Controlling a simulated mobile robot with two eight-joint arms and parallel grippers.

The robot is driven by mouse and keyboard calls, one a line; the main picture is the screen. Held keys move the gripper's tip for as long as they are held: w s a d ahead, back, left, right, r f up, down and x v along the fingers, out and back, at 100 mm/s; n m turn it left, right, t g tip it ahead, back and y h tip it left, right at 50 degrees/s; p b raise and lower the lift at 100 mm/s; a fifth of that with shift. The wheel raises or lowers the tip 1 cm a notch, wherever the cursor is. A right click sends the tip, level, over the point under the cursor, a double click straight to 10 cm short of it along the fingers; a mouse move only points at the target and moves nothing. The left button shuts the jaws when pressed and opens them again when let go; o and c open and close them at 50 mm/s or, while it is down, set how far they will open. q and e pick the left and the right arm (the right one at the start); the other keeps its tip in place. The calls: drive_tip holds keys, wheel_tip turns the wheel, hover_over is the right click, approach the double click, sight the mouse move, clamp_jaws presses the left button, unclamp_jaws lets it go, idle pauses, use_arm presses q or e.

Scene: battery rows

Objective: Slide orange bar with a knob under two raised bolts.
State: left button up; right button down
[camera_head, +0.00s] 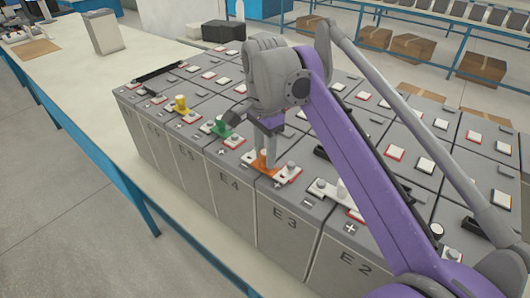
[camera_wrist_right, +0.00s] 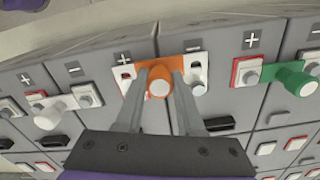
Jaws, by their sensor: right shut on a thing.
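The orange bar (camera_wrist_right: 133,82) lies across the seam between two grey batteries, and it also shows in the head view (camera_head: 262,170). Its round knob (camera_wrist_right: 160,82) has an orange side and a pale top. My right gripper (camera_wrist_right: 160,90) is shut on the knob, one finger on each side; it comes down from above in the head view (camera_head: 270,158). One bolt (camera_wrist_right: 198,87) stands on a white plate right of the bar in the wrist view. The other bolt's side is partly covered by the bar and a finger; I cannot tell whether the bar is under either bolt. My left gripper is out of view.
A green bar with a knob (camera_wrist_right: 298,83) and a white one (camera_wrist_right: 47,113) bridge neighbouring batteries. A yellow knob (camera_head: 180,104) stands further left. The table's far left part is mostly clear.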

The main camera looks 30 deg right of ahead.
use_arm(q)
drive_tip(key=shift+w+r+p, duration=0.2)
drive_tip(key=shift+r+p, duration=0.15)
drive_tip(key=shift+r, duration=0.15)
use_arm(e)
drive_tip(key=shift+w+d, duration=0.35)
drive_tip(key=shift+d, duration=0.5)
drive_tip(key=shift+w+d, duration=0.35)
drive_tip(key=shift+d, duration=0.45)
drive_tip(key=shift+f, duration=0.1)
idle(0.5)
drive_tip(key=shift+c, duration=2.2)
unclamp_jaws()
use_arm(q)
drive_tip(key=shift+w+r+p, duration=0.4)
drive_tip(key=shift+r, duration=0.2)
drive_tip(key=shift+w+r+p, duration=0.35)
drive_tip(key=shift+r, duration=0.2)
use_arm(e)
wheel_tip(320, 180, up, 11)
drive_tip(key=shift+f, duration=0.15)
